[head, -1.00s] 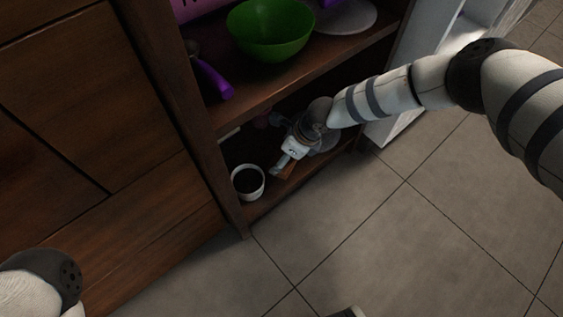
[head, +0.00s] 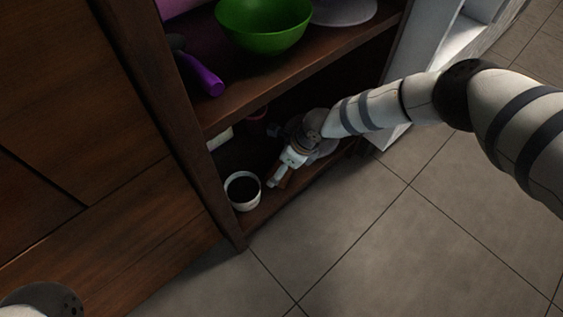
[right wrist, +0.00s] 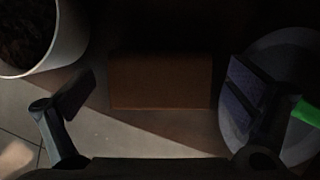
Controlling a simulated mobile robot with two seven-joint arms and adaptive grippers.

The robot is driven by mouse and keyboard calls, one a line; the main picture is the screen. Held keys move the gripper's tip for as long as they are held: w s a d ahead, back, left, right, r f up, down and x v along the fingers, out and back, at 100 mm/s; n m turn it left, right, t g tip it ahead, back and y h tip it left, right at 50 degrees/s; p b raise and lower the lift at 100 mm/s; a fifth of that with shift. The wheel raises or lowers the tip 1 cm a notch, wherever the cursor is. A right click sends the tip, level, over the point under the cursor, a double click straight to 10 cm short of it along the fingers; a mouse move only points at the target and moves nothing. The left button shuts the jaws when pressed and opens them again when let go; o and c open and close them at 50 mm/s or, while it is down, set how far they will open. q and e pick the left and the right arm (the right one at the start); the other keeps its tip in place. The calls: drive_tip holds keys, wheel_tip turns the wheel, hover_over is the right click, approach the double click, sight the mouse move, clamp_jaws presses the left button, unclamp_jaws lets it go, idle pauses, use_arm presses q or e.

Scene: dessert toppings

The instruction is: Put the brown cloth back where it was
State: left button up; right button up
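The brown cloth (right wrist: 160,82) appears in the right wrist view as a flat, folded rectangle on the lower shelf. A brown patch of it shows beside the fingers in the head view (head: 287,178). My right gripper (head: 279,174) reaches into the lower shelf. Its fingers (right wrist: 160,93) are spread wide on either side of the cloth, with a visible gap at each side. The shelf is dark, so the gripper's height above the cloth is hard to tell. My left gripper is out of view; only a part of my left arm shows at the bottom left.
A white cup with dark contents (head: 242,190) stands left of the cloth, near the shelf's front edge. A grey round plate (right wrist: 285,90) lies on the other side. The upper shelf board (head: 290,85) with a green bowl (head: 265,25) is above. Open floor lies in front.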

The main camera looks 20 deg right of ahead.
drive_tip(key=shift+r, duration=0.3)
use_arm(q)
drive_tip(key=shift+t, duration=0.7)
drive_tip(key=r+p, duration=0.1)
drive_tip(key=p, duration=0.1)
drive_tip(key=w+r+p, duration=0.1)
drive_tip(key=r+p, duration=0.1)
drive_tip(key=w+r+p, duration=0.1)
drive_tip(key=p, duration=0.1)
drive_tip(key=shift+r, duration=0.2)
use_arm(e)
drive_tip(key=v, duration=1.1)
drive_tip(key=shift+r, duration=0.3)
drive_tip(key=shift+s+d, duration=0.1)
drive_tip(key=shift+d, duration=0.05)
